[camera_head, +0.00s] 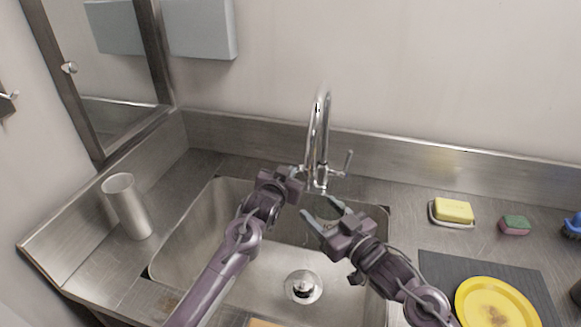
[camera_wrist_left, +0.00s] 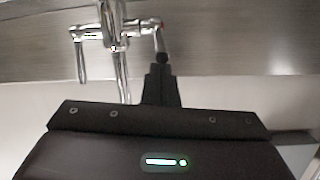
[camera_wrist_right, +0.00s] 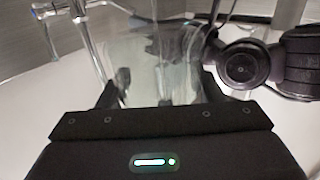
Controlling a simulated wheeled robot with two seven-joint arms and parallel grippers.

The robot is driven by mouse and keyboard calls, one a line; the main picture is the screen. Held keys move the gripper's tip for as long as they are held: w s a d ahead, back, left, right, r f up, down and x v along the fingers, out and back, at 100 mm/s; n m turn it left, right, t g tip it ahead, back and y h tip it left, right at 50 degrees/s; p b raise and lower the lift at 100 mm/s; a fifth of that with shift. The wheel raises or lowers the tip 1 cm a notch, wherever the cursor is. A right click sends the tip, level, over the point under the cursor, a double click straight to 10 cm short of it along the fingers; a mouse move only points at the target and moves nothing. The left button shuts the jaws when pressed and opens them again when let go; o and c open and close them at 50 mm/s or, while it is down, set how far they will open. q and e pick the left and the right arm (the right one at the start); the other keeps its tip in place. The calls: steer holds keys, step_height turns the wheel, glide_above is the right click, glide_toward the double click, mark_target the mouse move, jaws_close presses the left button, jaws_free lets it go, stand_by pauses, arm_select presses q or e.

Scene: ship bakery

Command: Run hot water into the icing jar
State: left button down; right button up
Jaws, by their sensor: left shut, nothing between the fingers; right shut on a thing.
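The clear glass jar (camera_wrist_right: 145,65) is between the fingers of my right gripper (camera_head: 325,218), over the sink and just below the tap; its contents are hard to make out. The chrome tap (camera_head: 318,130) has a tall curved spout and a lever at the right (camera_head: 346,163). The left wrist view shows the tap (camera_wrist_left: 118,35) with two levers; the one with red marks (camera_wrist_left: 159,42) is close to the fingertips of my left gripper (camera_wrist_left: 161,80). My left gripper is shut and empty, beside the tap's base. I cannot tell whether it touches the lever or water runs.
The steel sink (camera_head: 185,240) has a drain (camera_head: 303,287). A steel cylinder (camera_head: 127,205) stands on the left counter. At right are yellow soap (camera_head: 453,210) in a dish, a green-pink sponge (camera_head: 515,224), and a yellow plate (camera_head: 520,300) on a dark mat (camera_head: 440,265).

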arm_select(q)
steer(key=shift+s+f, duration=0.15)
steer(key=shift+f, duration=0.1)
stand_by(0.4)
